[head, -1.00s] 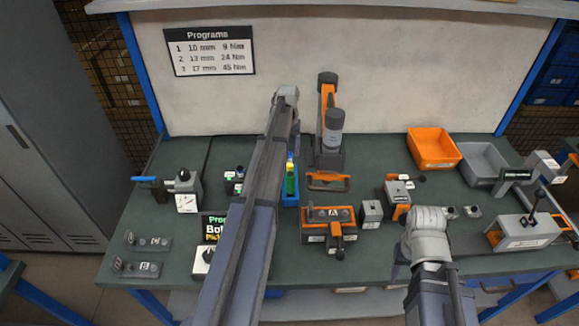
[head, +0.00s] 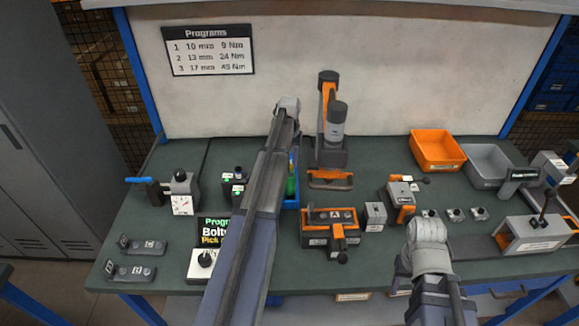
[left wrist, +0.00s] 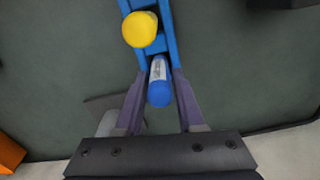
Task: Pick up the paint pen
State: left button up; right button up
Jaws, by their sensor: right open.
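Pens stand in a blue rack, whose edge (head: 291,205) shows beside my left arm in the head view; a green pen (head: 291,187) is partly visible there. The left wrist view shows the blue rack (left wrist: 127,7) from above, with a yellow-topped pen (left wrist: 140,29) and a blue-topped pen (left wrist: 159,92) with a white label. My left gripper (left wrist: 160,75) is open, its fingers on either side of the blue-topped pen; contact is unclear. My left arm hides this gripper in the head view. My right gripper (head: 427,228) is open over the front right of the bench, its fingertips hard to make out.
Orange (head: 437,148) and grey (head: 487,163) bins are at back right. A gauge (head: 182,195) stands left.

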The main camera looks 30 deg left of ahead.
pick_arm(q)
grip_shut()
jog(key=shift+r, duration=0.1)
dwell(0.3)
notch_tip(320, 180, up, 10)
jog(key=p, duration=1)
jog(key=shift+f+b, duration=0.45)
jog(key=shift+f, duration=0.05)
jog(key=shift+r, duration=0.1)
jog(key=shift+r, duration=0.1)
